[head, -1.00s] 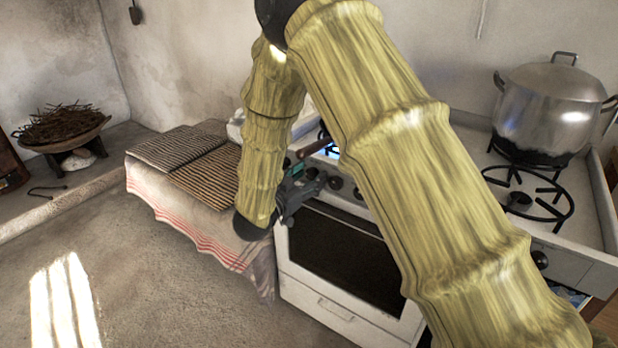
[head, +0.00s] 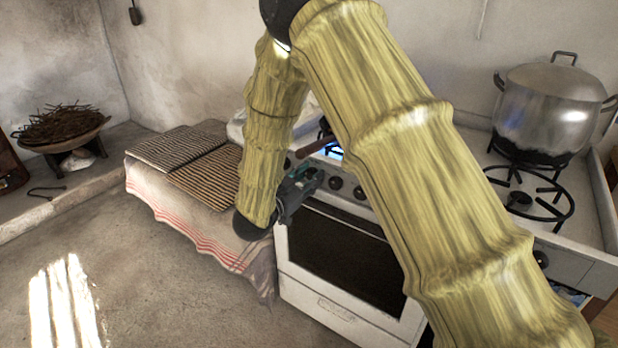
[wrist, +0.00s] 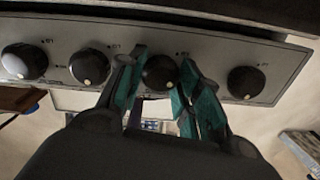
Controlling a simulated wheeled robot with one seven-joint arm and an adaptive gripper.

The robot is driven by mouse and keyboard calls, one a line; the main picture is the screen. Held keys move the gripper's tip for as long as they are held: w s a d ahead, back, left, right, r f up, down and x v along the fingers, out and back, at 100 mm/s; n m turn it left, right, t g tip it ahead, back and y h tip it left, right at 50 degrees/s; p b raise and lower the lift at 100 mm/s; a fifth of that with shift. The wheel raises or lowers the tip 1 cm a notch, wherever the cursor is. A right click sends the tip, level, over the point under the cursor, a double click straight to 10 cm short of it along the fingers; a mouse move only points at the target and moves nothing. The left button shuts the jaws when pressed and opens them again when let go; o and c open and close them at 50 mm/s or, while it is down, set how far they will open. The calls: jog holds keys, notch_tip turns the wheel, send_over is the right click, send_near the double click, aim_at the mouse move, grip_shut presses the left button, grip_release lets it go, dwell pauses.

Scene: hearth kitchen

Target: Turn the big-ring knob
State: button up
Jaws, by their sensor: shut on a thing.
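My gripper (head: 303,178) is at the stove's front panel in the head view, partly hidden by my own arm. In the wrist view my gripper (wrist: 162,62) has its teal-padded fingers on both sides of a round dark knob (wrist: 159,73), shut on it. A small pale mark shows low on the knob's face. Similar knobs sit in the same row: two to the left (wrist: 90,67) and one to the right (wrist: 245,83). The frames do not show clearly which burner the held knob serves.
A blue flame (head: 333,153) shows on a burner beside a dark handle (head: 315,146). A big metal pot (head: 553,108) stands on the stove at right. The oven door (head: 340,250) is shut. A cloth-covered ledge with striped mats (head: 178,147) lies left of the stove.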

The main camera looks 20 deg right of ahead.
jog(key=m+b, duration=0.2)
jog(key=m, duration=0.5)
jog(key=shift+f+b, duration=0.15)
jog(key=shift+b, duration=0.25)
jog(key=m+b, duration=0.2)
jog(key=m, duration=0.2)
jog(key=shift+m+b, duration=0.7)
jog(key=shift+m, duration=0.2)
jog(key=o, duration=1)
jog(key=shift+o, duration=0.2)
jog(key=shift+s, duration=0.1)
jog(key=v, duration=1.1)
jog(key=shift+s+a, duration=0.25)
jog(key=shift+a, duration=0.1)
